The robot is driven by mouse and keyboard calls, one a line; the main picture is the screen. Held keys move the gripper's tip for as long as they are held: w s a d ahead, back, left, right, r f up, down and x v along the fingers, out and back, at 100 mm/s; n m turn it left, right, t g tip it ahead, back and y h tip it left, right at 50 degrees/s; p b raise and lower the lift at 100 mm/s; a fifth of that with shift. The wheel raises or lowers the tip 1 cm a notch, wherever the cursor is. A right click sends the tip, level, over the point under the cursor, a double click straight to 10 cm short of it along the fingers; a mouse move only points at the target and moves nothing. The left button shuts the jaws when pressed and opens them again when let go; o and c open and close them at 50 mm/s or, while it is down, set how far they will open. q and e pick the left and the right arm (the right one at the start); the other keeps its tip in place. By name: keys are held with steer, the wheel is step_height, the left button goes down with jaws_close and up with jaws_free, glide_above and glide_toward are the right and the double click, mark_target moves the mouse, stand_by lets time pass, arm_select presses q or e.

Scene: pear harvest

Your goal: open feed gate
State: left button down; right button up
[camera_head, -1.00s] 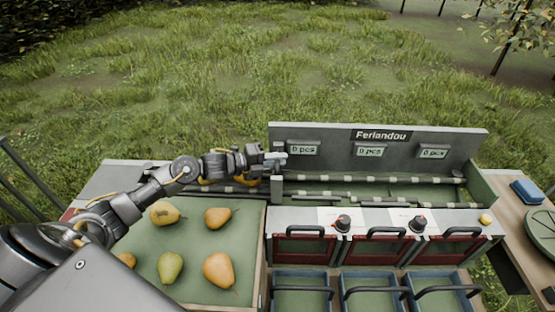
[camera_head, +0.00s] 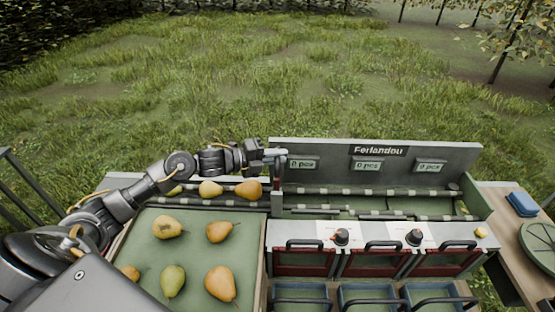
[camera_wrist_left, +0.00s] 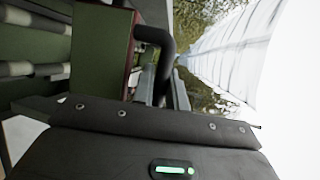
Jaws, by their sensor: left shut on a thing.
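The feed gate shows in the left wrist view as a green panel (camera_wrist_left: 101,45) with a reddish edge and a black bent handle (camera_wrist_left: 166,38). My left gripper (camera_head: 276,155) is at the left end of the Ferlandou sorter (camera_head: 455,160), up near the top of its back panel. In the left wrist view its fingers (camera_wrist_left: 160,85) are shut on the gate handle. In the head view the gate is mostly hidden by the gripper and too small to make out. Pears (camera_head: 210,189) lie in the feed channel, left of the gate. My right gripper is not in view.
A green tray (camera_head: 190,258) with several pears lies in front of the channel. The sorter has red doors with black handles and blue bins (camera_head: 367,292) below. A side table (camera_head: 513,228) with a blue item (camera_head: 522,203) stands at right. Open grass lies behind.

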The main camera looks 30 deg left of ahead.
arm_select(q)
steer(key=c, duration=1.7)
jaws_free()
steer(key=shift+f, duration=0.1)
steer(key=shift+a, duration=0.1)
steer(key=b+v, duration=0.4)
steer(key=v, duration=0.6)
steer(key=shift+s+a, duration=0.25)
